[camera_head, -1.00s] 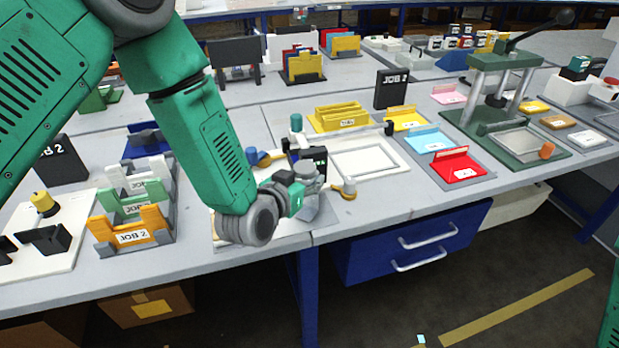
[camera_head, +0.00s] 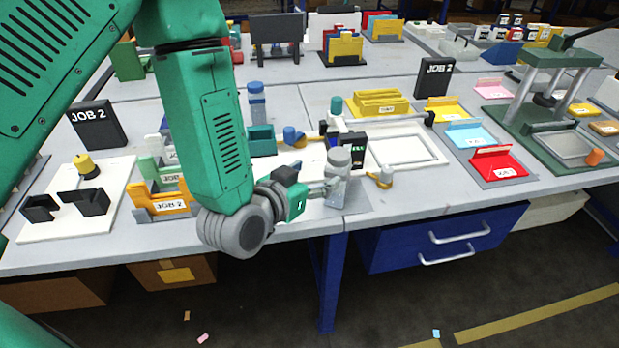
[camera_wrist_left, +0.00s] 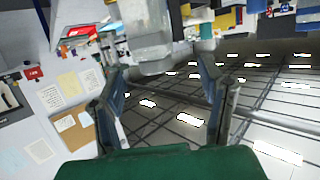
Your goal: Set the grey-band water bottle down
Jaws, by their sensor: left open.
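The grey-band water bottle (camera_head: 338,172), pale with a grey top, stands at the near edge of the bench, apparently upright; its base is partly hard to make out. My left gripper (camera_head: 322,188) is at the bottle's left side, its fingers reaching to the body. In the left wrist view the bottle (camera_wrist_left: 146,32) shows large at the tips, between two spread fingers (camera_wrist_left: 165,80). The fingers are open, with a gap visible beside the bottle. Whether one finger touches it I cannot tell. My right gripper is out of view.
A black device (camera_head: 352,148) stands close behind the bottle. A yellow-ended part (camera_head: 382,178) lies to its right. A blue bottle (camera_head: 256,103) stands farther back. An orange JOB 2 holder (camera_head: 165,205) is left of my arm. A blue drawer unit (camera_head: 440,237) hangs below the bench.

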